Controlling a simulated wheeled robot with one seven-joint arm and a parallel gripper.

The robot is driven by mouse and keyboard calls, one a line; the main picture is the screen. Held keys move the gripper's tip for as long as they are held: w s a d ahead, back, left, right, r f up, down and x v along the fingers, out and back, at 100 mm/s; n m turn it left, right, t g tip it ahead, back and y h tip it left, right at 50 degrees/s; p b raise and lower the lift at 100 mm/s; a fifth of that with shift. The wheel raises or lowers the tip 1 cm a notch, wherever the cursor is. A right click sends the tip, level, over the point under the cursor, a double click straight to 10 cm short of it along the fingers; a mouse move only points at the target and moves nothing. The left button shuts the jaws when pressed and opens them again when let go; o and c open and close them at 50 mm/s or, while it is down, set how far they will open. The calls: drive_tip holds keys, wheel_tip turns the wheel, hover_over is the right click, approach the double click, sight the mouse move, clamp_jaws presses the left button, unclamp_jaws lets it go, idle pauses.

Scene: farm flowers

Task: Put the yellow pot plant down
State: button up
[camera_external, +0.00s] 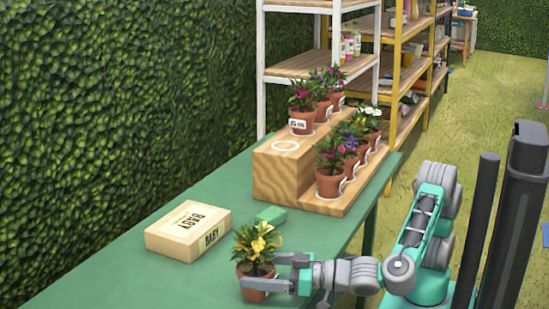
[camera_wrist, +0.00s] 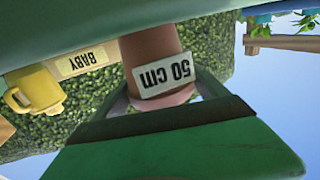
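The yellow pot plant (camera_external: 257,243) is a terracotta pot with green leaves and yellow flowers, at the near part of the green table. In the wrist view its pot (camera_wrist: 150,48) appears upside down, with a white "50 cm" label. My gripper (camera_external: 262,271) reaches in from the right with its fingers on both sides of the pot, shut on it. The plant looks upright. I cannot tell whether the pot's base touches the table or hangs just above it.
Shelves stand behind.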

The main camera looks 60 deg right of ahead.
drive_tip(key=o, duration=0.3)
drive_tip(key=shift+r, duration=0.1)
drive_tip(key=shift+s+r+p, duration=0.15)
drive_tip(key=shift+r+p, duration=0.05)
drive_tip(key=shift+p, duration=0.15)
drive_tip(key=p+v, duration=0.1)
drive_tip(key=v, duration=0.6)
drive_tip(key=shift+s+d, duration=0.1)
drive_tip(key=shift+s, duration=0.05)
drive_tip(key=shift+f, duration=0.1)
